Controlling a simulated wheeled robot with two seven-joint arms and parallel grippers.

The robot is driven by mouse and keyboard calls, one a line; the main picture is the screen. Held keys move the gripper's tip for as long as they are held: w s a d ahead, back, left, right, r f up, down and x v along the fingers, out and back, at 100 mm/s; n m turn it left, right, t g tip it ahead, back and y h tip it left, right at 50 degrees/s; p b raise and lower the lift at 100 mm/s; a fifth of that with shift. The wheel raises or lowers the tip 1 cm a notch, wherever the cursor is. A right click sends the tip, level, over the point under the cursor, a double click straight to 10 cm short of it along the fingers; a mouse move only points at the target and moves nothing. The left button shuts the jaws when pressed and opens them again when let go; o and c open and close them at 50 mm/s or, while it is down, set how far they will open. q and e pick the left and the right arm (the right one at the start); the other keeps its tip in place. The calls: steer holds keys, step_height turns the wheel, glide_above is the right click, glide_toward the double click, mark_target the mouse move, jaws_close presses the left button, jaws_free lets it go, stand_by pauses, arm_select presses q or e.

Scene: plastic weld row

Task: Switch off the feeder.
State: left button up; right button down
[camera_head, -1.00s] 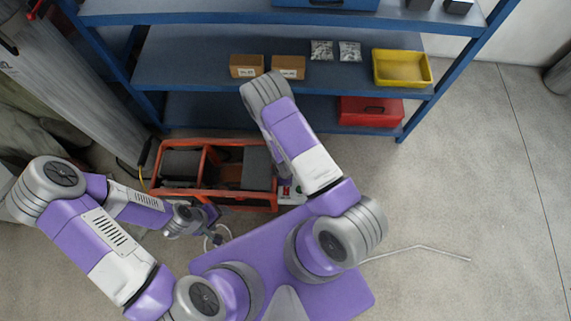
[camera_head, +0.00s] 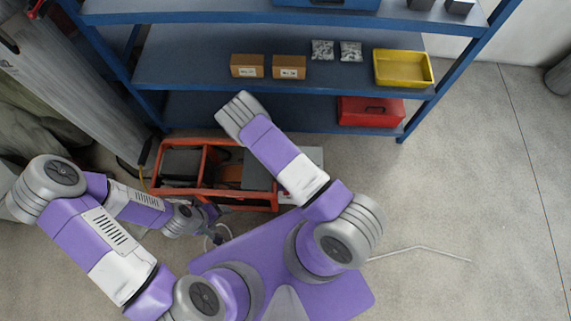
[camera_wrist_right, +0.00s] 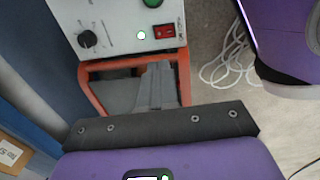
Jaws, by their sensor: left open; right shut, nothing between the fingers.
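The feeder's white control box (camera_wrist_right: 125,25) fills the top of the right wrist view. It carries a red rocker switch (camera_wrist_right: 165,31), a black knob (camera_wrist_right: 88,39) and a green button (camera_wrist_right: 152,3). I cannot tell the rocker's position. An orange frame (camera_wrist_right: 95,85) is below the box. My right gripper (camera_wrist_right: 156,75) is shut and empty, its grey fingers pointing at the box, apart from the switch in the picture. In the head view my right arm hides that gripper and most of the box. My left gripper (camera_head: 213,232) is open and empty beside the orange frame's front.
A blue shelf (camera_head: 190,60) stands behind, with two cardboard boxes (camera_head: 247,66), a yellow bin (camera_head: 403,68) and a red case (camera_head: 370,111). The orange frame (camera_head: 165,191) holds grey trays. White cable (camera_wrist_right: 228,65) lies on the floor.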

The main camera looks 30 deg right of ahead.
steer(key=f+b, duration=0.1)
steer(key=f, duration=0.3)
steer(key=w+f+b, duration=0.1)
steer(key=f, duration=0.3)
steer(key=f+b, duration=0.2)
steer(key=f, duration=0.2)
steer(key=shift+w+d, duration=0.15)
steer(key=shift+d, duration=0.2)
steer(key=shift+w+d+f+b, duration=0.1)
steer(key=shift+w+f+b, duration=0.05)
steer(key=shift+f+b, duration=0.45)
steer(key=shift+r, duration=0.2)
steer(key=shift+s, duration=0.2)
